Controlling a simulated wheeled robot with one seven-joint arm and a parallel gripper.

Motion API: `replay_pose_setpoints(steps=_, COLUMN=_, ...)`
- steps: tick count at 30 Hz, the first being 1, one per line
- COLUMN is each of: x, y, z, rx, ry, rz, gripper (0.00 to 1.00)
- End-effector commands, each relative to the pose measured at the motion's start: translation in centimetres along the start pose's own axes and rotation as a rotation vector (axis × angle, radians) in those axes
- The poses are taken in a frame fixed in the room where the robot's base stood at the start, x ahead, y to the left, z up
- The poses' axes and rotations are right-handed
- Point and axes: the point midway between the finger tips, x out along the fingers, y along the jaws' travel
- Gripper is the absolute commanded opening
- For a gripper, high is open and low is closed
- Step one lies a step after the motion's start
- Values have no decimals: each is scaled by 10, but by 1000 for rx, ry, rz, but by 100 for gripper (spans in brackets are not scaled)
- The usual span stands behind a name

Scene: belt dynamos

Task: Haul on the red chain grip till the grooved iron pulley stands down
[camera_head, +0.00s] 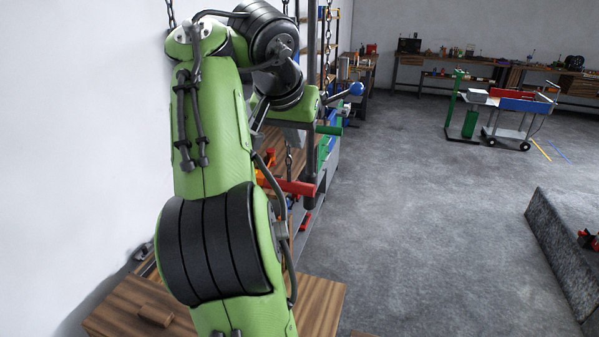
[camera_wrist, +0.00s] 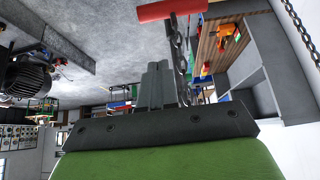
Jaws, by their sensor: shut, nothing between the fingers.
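The red chain grip (camera_head: 290,186) is a red bar hanging level at the lower end of a chain (camera_head: 289,158), just right of my arm in the head view. In the wrist view, which looks upside down, the red grip (camera_wrist: 172,10) is at the top edge and its chain (camera_wrist: 181,48) runs behind my fingers. My gripper (camera_wrist: 160,68) is shut and empty, pointing towards the grip and apart from it. I cannot make out the grooved iron pulley in either view.
A wooden surface (camera_head: 318,300) lies below my arm. A second chain (camera_wrist: 301,32) hangs near the wall. The grey floor (camera_head: 430,200) to the right is mostly clear.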

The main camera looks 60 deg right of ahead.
Motion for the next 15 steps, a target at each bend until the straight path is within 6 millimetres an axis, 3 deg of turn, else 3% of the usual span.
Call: replay_pose_setpoints(steps=15, x=38, y=2, z=0, rx=1, ry=3, rz=4, gripper=0)
